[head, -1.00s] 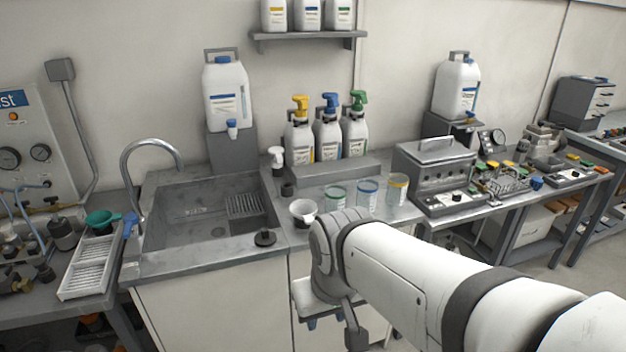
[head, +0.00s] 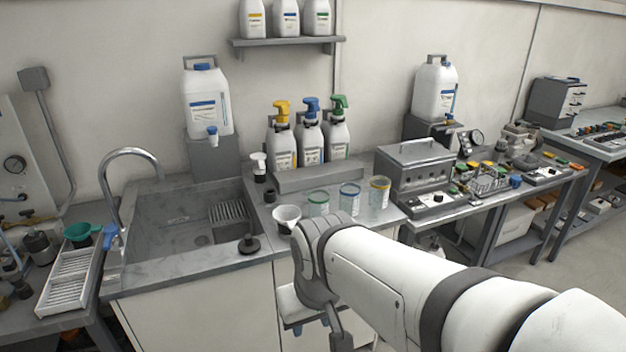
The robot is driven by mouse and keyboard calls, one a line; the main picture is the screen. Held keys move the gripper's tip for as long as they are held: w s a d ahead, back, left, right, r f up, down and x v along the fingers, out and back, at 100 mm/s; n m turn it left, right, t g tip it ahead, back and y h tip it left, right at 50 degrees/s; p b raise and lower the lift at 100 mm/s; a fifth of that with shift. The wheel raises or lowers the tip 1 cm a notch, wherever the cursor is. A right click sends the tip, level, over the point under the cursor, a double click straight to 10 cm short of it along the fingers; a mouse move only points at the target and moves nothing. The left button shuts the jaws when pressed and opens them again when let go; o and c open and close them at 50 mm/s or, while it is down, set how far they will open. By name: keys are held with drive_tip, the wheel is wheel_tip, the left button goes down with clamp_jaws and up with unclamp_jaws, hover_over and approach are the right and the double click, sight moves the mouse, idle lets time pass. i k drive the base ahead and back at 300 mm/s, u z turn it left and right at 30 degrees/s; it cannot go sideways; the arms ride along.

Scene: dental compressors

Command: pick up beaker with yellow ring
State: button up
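The beaker with the yellow ring (head: 380,194) is a clear glass beaker standing upright on the metal counter. It is the rightmost of three beakers in a row. The beaker with a blue ring (head: 349,198) is just left of it, and the beaker with a green ring (head: 318,205) is left of that. My arm reaches in from the lower right, in front of the counter and below the beakers. Its dark wrist part hangs down toward the bottom edge. My gripper's fingers do not show.
A white cup (head: 287,218) stands left of the beakers. Behind them, several spray bottles (head: 310,145) stand on a grey step. A grey lidded metal unit (head: 415,175) stands close on the right. The sink (head: 190,235) is at the left.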

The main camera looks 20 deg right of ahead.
sight(380, 186)
drive_tip(key=u, duration=0.1)
drive_tip(key=k, duration=1.05)
drive_tip(key=z, duration=0.95)
drive_tip(key=i, duration=2.2)
drive_tip(key=u, duration=0.8)
drive_tip(key=k, duration=0.8)
drive_tip(key=u, duration=0.2)
drive_tip(key=i, duration=0.25)
drive_tip(key=z, duration=0.15)
